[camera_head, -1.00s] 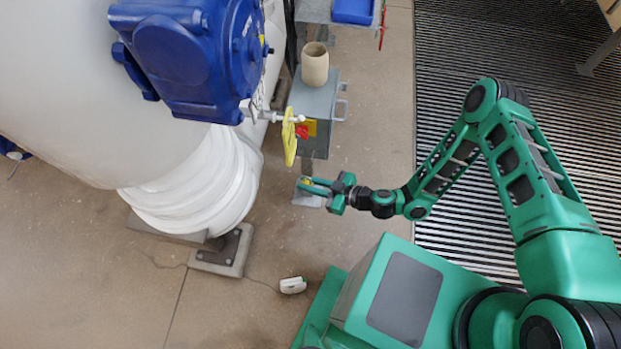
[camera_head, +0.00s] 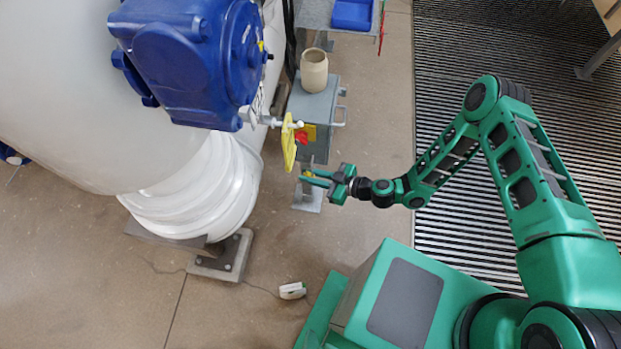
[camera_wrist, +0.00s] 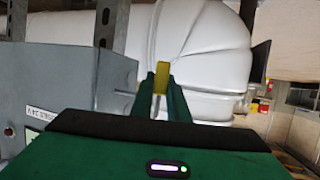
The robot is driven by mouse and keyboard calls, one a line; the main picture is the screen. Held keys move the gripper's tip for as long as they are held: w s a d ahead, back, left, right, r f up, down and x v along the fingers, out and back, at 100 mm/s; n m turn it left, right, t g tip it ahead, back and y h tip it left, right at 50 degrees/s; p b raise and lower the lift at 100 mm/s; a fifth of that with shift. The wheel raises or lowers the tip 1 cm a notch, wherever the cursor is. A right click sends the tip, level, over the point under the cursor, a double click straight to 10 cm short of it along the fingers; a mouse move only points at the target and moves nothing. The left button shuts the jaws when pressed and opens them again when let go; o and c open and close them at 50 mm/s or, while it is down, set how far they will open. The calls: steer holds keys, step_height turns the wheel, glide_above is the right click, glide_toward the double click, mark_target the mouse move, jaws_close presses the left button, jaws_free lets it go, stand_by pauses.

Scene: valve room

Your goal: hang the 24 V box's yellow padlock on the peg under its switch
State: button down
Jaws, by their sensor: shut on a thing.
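The grey switch box (camera_head: 314,108) stands on a post, with a red switch (camera_head: 302,138) on a yellow plate on its front. My gripper (camera_head: 307,178) is just in front of and below that switch, apart from the box. It is shut on the yellow padlock, a small yellow piece (camera_wrist: 161,78) between the fingertips in the wrist view. There the grey side of a box (camera_wrist: 62,75) with a partly readable label fills the left. The peg under the switch cannot be made out.
A yellow handwheel (camera_head: 288,143) on the blue valve actuator (camera_head: 190,60) stands close left of the switch. A beige cup (camera_head: 314,70) sits on the box top. The big white pipe (camera_head: 190,195) is at left.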

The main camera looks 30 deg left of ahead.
steer(key=w+f, duration=0.1)
steer(key=w, duration=0.2)
steer(key=w+a+f, duration=0.1)
steer(key=shift+w+f, duration=0.3)
steer(key=shift+w, duration=0.05)
stand_by(0.7)
stand_by(0.5)
steer(key=c, duration=1.7)
jaws_free()
steer(key=shift+w, duration=0.1)
steer(key=shift+o, duration=0.3)
steer(key=shift+d+r, duration=0.1)
steer(key=shift+d, duration=0.45)
steer(key=v, duration=0.9)
steer(key=shift+s+r, duration=0.4)
steer(key=shift+d, duration=0.15)
